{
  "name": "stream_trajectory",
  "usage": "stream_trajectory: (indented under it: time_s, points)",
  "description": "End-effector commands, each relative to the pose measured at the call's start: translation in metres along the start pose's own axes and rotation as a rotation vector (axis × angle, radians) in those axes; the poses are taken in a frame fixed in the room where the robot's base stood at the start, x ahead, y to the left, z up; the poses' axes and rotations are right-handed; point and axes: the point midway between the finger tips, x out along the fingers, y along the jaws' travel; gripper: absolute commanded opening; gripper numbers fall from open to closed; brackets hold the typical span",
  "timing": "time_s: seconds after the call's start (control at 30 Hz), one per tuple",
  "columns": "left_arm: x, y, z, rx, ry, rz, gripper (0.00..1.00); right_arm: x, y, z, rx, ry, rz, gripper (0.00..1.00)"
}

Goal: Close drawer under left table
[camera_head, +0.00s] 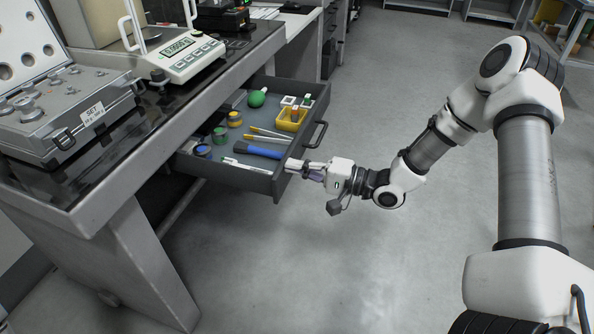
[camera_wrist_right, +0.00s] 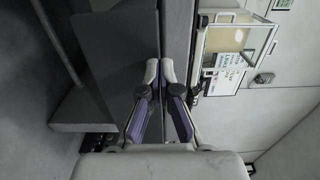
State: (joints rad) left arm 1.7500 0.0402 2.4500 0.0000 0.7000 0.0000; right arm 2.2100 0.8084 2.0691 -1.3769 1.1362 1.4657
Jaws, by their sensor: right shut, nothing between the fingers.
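The dark grey drawer (camera_head: 232,176) under the left table (camera_head: 112,178) is pulled out. Its front has a dark bar handle (camera_head: 318,134). Inside lie a yellow bin, small jars, a green bulb, a blue-handled tool and brushes. My right gripper (camera_head: 291,165) is shut and empty at the near end of the drawer front, below the handle in the picture. In the right wrist view its fingertips (camera_wrist_right: 159,72) are together close to a dark grey panel (camera_wrist_right: 115,60). I cannot tell if they touch it. My left gripper is out of view.
On the table stand a balance (camera_head: 182,56) and an open case of weights (camera_head: 62,112). A table leg (camera_head: 150,262) stands at the near left. The grey floor (camera_head: 330,275) right of the drawer is clear apart from my arm.

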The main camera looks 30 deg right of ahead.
Motion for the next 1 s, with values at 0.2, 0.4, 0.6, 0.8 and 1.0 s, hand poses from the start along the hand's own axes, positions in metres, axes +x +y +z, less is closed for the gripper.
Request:
stream_trajectory:
  time_s: [0.2,0.4,0.6,0.8,1.0]
  points:
    - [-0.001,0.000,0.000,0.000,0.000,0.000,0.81,0.000,0.000,0.000,0.000,0.000,0.000,0.00]
    - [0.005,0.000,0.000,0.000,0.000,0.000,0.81,0.007,0.002,0.000,-0.001,-0.002,0.001,0.00]
    - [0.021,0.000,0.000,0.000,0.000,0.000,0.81,0.032,0.005,0.001,-0.005,-0.005,0.002,0.00]
    - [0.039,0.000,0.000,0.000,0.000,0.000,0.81,0.078,0.005,0.002,-0.006,-0.007,0.003,0.00]
    - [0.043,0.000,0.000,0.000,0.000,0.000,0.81,0.134,0.002,0.002,-0.006,-0.006,0.002,0.00]
